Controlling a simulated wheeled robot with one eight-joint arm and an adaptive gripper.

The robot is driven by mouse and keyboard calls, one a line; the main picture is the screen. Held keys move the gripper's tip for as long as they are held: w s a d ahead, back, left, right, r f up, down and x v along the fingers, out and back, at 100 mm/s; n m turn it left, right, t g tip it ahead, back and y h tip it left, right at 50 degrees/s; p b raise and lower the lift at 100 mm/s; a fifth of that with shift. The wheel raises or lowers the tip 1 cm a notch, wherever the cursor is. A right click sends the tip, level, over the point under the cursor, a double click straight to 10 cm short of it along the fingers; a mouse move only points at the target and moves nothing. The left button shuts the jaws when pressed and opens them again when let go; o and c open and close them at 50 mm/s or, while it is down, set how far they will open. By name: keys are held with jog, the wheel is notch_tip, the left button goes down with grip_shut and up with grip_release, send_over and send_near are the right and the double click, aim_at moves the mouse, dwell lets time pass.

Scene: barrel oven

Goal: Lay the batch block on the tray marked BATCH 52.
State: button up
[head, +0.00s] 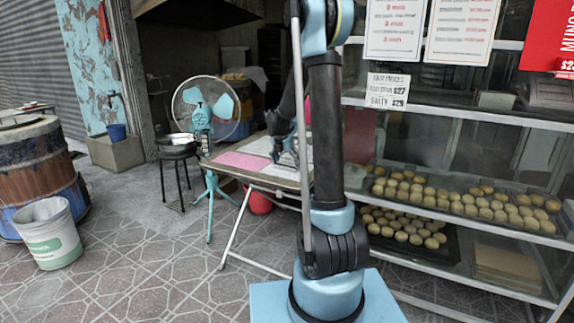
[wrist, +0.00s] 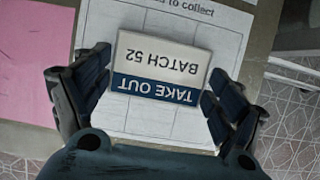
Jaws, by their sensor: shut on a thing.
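The batch block (wrist: 158,65) has a white and dark blue face reading TAKE OUT and BATCH 52, upside down in the wrist view. My gripper (wrist: 160,74) is shut on it, with a dark finger at each side. The block is over a white gridded sheet (wrist: 225,20); I cannot tell whether it touches the sheet. In the head view my gripper (head: 284,148) is low over the folding table, and the block is too small to make out. Trays of round buns stand on the shelves at right, but no BATCH 52 mark is legible on any.
The folding table (head: 262,182) also bears a pink sheet (head: 240,161). A blue fan (head: 205,100) and black stool (head: 176,150) stand at its left. The glass-fronted shelf rack (head: 480,118) fills the right. A white bucket (head: 48,235) stands at far left, with open floor between.

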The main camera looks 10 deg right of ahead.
jog(key=o, duration=0.9)
